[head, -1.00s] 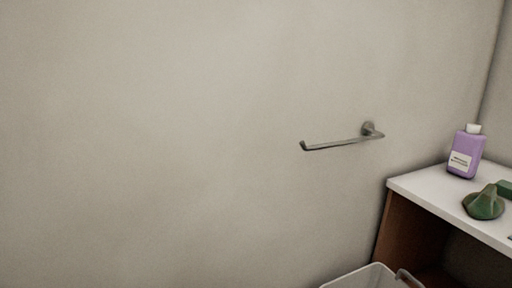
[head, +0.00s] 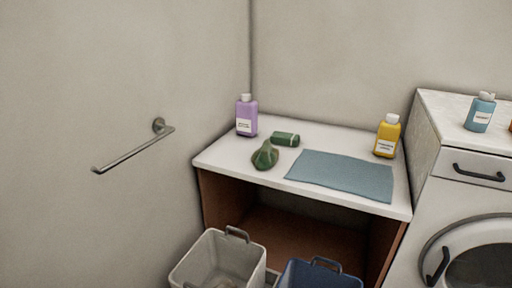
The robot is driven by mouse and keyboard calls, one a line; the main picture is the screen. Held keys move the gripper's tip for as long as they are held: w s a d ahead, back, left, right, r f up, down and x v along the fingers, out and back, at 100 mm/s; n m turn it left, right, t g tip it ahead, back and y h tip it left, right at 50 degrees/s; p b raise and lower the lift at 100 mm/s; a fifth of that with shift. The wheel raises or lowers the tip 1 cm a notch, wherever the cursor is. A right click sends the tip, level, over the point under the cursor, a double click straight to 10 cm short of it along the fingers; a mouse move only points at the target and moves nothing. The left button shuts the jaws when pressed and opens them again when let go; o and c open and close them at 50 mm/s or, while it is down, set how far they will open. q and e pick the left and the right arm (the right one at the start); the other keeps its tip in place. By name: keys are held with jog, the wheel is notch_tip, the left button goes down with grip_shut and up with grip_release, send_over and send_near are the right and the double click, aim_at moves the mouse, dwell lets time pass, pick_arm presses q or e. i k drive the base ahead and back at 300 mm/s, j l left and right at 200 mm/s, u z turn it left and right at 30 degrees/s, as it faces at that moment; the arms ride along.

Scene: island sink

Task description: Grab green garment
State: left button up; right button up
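A crumpled dark green cloth, apparently the green garment (head: 265,156), lies in a small peaked heap on the left part of the white counter (head: 222,156). Just behind it to the right lies a rolled or folded green piece (head: 285,139) with a light band near its right end. The two look slightly apart. Neither gripper is in the head view.
A purple bottle (head: 246,116), a yellow bottle (head: 387,136) and a flat blue-grey cloth (head: 341,173) share the counter. A light basket (head: 206,262) and blue basket (head: 318,274) stand below in front. A washing machine (head: 447,200) is right; a wall bar (head: 134,151) is left.

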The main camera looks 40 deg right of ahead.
aim_at(265, 157)
jog(key=z, duration=1.15)
